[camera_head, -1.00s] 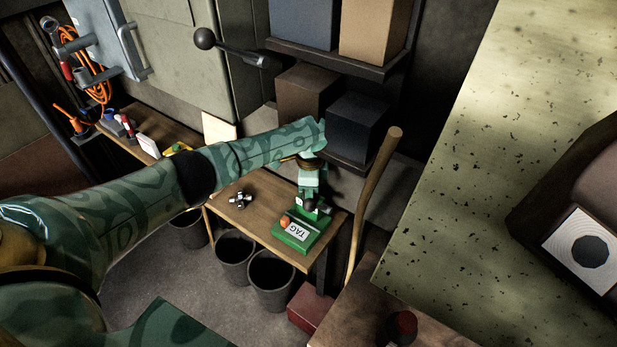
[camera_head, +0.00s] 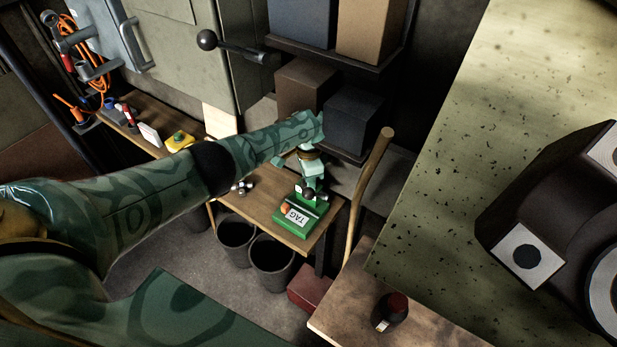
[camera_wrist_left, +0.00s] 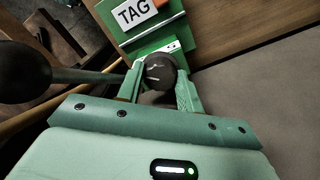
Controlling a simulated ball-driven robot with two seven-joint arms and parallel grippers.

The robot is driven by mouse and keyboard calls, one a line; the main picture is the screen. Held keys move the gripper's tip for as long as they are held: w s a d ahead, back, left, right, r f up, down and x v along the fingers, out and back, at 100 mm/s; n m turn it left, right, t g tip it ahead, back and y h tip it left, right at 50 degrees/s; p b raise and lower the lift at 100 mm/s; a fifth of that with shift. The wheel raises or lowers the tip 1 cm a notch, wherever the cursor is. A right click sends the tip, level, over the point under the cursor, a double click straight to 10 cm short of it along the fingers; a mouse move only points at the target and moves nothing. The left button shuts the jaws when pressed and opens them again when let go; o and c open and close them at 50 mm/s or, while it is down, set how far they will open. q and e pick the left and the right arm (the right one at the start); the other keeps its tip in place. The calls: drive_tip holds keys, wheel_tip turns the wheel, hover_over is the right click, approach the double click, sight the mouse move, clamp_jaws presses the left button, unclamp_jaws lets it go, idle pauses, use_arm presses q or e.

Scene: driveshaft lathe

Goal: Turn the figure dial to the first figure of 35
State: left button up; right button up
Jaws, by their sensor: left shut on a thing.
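A green device with a white TAG plate (camera_head: 297,217) sits on the wooden bench; the TAG plate also shows in the left wrist view (camera_wrist_left: 136,12). The figure dial (camera_wrist_left: 160,70) is a dark round knob with a light mark, at the near side of the green device (camera_wrist_left: 150,40). My left gripper (camera_head: 311,191) is shut on the dial, its two green fingers on either side of it in the left wrist view (camera_wrist_left: 160,84). The figures on the dial cannot be read. My right gripper is in neither view.
The wooden bench (camera_head: 262,205) also bears small metal parts and a yellow box with a button (camera_head: 180,140). Dark bins (camera_head: 272,262) stand below it. A wooden handle (camera_head: 366,190) leans close to its right end. Boxes on shelves (camera_head: 352,122) stand behind my left gripper.

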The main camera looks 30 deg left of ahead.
use_arm(q)
drive_tip(key=o, duration=1)
wheel_tip(320, 180, up, 16)
drive_tip(key=p, duration=0.7)
drive_tip(key=shift+r, duration=0.15)
